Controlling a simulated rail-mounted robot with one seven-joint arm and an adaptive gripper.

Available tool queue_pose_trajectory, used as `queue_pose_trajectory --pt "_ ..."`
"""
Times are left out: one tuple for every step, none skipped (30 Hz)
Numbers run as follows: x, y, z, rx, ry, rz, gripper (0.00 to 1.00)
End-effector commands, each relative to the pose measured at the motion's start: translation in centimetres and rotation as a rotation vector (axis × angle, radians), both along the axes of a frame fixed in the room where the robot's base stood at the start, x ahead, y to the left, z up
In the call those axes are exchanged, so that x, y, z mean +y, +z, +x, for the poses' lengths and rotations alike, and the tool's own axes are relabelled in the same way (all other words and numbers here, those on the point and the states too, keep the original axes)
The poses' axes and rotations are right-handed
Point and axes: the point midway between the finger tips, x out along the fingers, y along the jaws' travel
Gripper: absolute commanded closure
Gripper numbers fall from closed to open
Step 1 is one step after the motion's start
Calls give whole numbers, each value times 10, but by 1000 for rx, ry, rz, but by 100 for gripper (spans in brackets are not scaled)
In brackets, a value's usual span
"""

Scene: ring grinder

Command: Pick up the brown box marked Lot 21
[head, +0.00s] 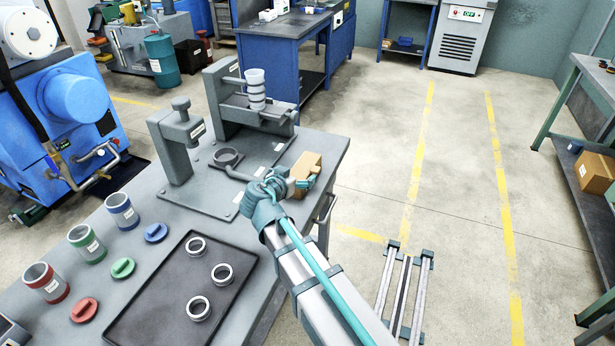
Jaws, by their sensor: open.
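A brown box (308,168) stands near the right edge of the grey workbench (172,235), beside the press fixtures. No Lot 21 marking can be read on it. My gripper (296,184) is open and right at the box's near side. One teal fingertip shows in front of the box's right part, and the rest of the gripper overlaps its lower left. I cannot tell whether the fingers touch it. The box's lower part is partly hidden by my gripper.
A grey press stand (180,140) and a fixture with stacked white rings (255,90) stand left of the box. A dark tray (150,310) holds three rings. Red, green and blue cups stand at left. Another brown box (592,172) sits on a right-hand shelf.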

Motion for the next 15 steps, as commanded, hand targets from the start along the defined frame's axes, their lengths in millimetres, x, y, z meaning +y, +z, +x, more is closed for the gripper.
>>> queue_pose_trajectory --pt "-1 0 5 -1 -1 -1 0" --pt "-1 -1 8 -1 -1 -1 0" --pt "-3 -2 13 0 -1 -1 0" --pt "-5 -4 17 2 -2 -2 0" --pt "-7 -6 21 2 -2 -2 0" --pt "-8 -8 26 3 -2 -2 0" --pt "-9 -10 30 3 -1 -2 0" --pt "-10 -11 34 3 -2 -2 0" --pt "-12 -14 38 3 -2 -1 0" --pt "-13 -15 41 3 -2 -1 0" --pt "-14 -17 43 2 -1 -1 0" --pt "-15 -18 45 2 -1 -1 0" --pt "-15 -19 46 2 -1 -1 0" --pt "-16 -20 47 2 -1 -1 0" --pt "-16 -20 48 2 -1 -1 0"
